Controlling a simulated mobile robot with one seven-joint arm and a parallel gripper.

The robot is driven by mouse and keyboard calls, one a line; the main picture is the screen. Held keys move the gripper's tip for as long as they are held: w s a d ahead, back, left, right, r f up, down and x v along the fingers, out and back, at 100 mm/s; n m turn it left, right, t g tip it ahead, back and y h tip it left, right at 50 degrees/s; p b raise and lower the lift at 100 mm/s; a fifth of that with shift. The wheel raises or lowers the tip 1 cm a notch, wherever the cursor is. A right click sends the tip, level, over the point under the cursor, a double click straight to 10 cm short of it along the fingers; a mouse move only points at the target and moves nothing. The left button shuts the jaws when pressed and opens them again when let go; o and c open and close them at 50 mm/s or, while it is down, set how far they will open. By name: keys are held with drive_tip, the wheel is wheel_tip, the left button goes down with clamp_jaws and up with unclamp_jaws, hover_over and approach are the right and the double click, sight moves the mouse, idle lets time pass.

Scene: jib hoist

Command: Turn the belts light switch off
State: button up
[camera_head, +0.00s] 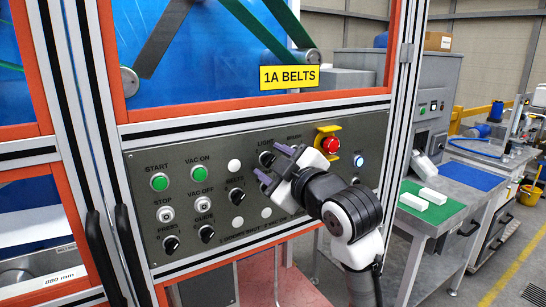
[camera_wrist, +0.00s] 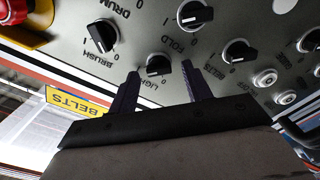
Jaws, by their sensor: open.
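The black light knob (camera_head: 266,159), under the label LIGHT, is on the grey control panel (camera_head: 225,147) below the yellow 1A BELTS sign (camera_head: 289,78). My gripper (camera_head: 272,164) is in front of the panel at this knob, its fingers open. In the wrist view, where the labels appear upside down, the light knob (camera_wrist: 158,65) shows between the two fingertips of my gripper (camera_wrist: 159,70). I cannot tell whether either finger touches it. The knob's pointer position is too small to read surely.
A brush knob (camera_wrist: 102,36) and another black knob (camera_wrist: 195,15) are close by in the wrist view. A red emergency stop (camera_head: 328,144) sits to the right of my gripper. Green start and vac buttons (camera_head: 159,182) are at left. A grey bench (camera_head: 430,215) stands at right.

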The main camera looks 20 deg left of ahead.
drive_tip(key=shift+w+a, duration=0.1)
drive_tip(key=shift+a, duration=0.05)
drive_tip(key=shift+c, duration=0.3)
drive_tip(key=c, duration=0.9)
drive_tip(key=shift+c, duration=0.2)
